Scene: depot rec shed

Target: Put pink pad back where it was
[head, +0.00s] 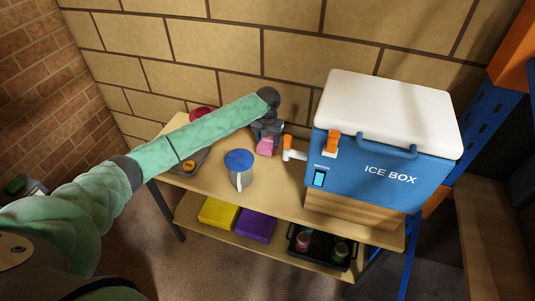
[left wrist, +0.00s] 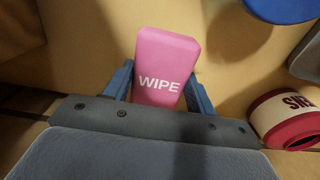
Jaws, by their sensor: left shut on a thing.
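The pink pad (head: 266,147) is a small block at the back of the wooden table, left of the ice box's tap. In the left wrist view the pad (left wrist: 166,50) shows the word WIPE and sits between the two blue fingers. My left gripper (head: 267,134) points down and is shut on the pad. I cannot tell whether the pad touches the tabletop. My right gripper is not in view.
A grey tray (head: 203,160) and red item (head: 201,112) lie left. The lower shelf holds yellow (head: 218,213) and purple (head: 255,224) blocks.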

